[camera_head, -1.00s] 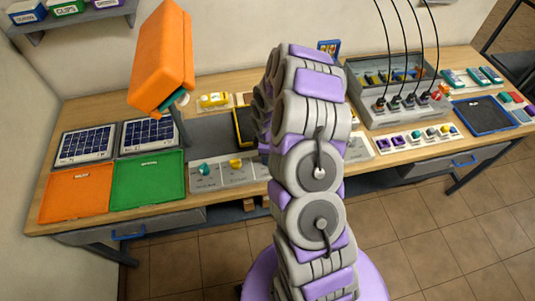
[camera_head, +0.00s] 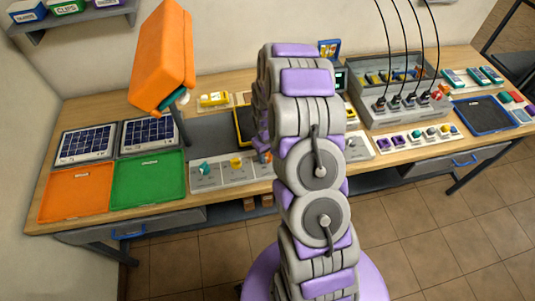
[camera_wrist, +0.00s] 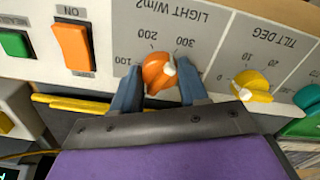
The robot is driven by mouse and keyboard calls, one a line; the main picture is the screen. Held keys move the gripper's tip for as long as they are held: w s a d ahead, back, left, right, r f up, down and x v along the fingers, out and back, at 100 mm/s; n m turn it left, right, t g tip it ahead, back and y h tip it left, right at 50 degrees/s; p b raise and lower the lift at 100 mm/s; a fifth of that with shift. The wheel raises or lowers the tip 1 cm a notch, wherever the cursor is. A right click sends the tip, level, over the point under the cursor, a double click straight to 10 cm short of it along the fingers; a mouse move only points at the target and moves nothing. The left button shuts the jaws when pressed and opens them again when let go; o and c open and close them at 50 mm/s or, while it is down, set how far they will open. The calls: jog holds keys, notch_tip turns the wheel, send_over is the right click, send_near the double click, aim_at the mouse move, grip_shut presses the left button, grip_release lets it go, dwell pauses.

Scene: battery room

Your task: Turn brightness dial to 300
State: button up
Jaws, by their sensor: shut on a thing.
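In the wrist view the orange brightness dial (camera_wrist: 156,74) sits on a grey panel marked LIGHT W/m2, with 100, 200 and 300 around it. The blue-grey fingers of my gripper (camera_wrist: 160,72) stand on either side of the dial and are shut on it. The dial's white pointer mark faces right, on the side of the 300 label.
A yellow TILT DEG dial (camera_wrist: 252,84) is close to the right finger. An orange ON switch (camera_wrist: 73,47) and a green button (camera_wrist: 15,44) lie left. An orange lamp (camera_head: 163,57) overhangs the solar panels (camera_head: 150,135). A cabled box (camera_head: 400,112) stands to the right.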

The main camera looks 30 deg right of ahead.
jog(key=shift+w+r+m, duration=0.1)
jog(key=shift+w+m, duration=0.1)
jog(key=shift+m, duration=0.4)
jog(key=o, duration=1.1)
jog(key=shift+c, duration=0.2)
notch_tip(320, 180, up, 17)
jog(key=shift+p, duration=0.45)
jog(key=shift+r, duration=0.1)
